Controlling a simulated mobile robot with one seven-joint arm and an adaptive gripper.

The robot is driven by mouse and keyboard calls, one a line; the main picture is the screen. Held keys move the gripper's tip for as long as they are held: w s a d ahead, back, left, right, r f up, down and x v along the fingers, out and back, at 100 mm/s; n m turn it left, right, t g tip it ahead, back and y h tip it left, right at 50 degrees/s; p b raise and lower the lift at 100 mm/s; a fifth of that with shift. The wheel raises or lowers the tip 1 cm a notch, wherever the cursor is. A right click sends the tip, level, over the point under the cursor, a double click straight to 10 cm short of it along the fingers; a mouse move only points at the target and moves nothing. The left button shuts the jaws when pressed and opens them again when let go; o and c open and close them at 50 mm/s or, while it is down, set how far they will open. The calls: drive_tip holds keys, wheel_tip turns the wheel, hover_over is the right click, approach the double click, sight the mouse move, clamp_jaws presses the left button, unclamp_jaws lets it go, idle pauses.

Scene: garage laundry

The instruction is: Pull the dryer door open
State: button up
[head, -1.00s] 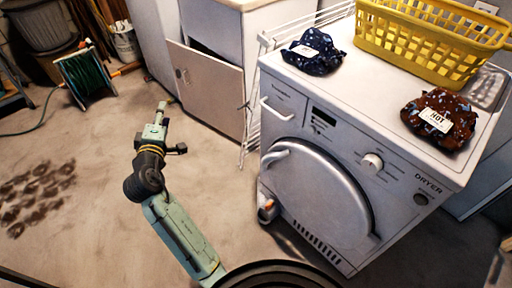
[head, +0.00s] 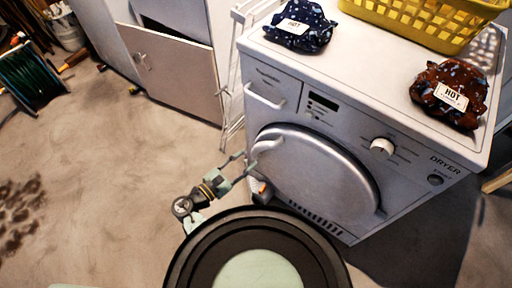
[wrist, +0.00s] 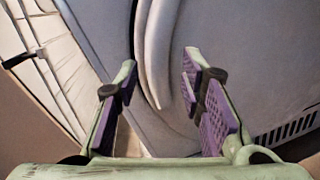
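The white dryer (head: 350,165) stands at the right of the head view with its round grey door (head: 315,175) shut. The pale curved door handle (head: 268,148) is at the door's left edge. My gripper (head: 246,163) is open just left of and slightly below the handle. In the wrist view, the open fingers of my gripper (wrist: 160,64) with purple pads stand on either side of the handle (wrist: 158,42). The handle appears between the fingertips, and neither finger visibly grips it. The depth between fingertips and handle is hard to tell.
A white drying rack (head: 233,85) stands close to the dryer's left side. A small bottle (head: 260,190) is on the floor by the dryer. Two cloth bundles and a yellow basket (head: 415,22) sit on top.

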sight(255, 152)
drive_tip(key=x, duration=0.6)
drive_tip(key=shift+w+d+p, duration=0.1)
drive_tip(key=shift+w+p, duration=0.1)
drive_tip(key=shift+p, duration=0.2)
clamp_jaws()
idle(0.4)
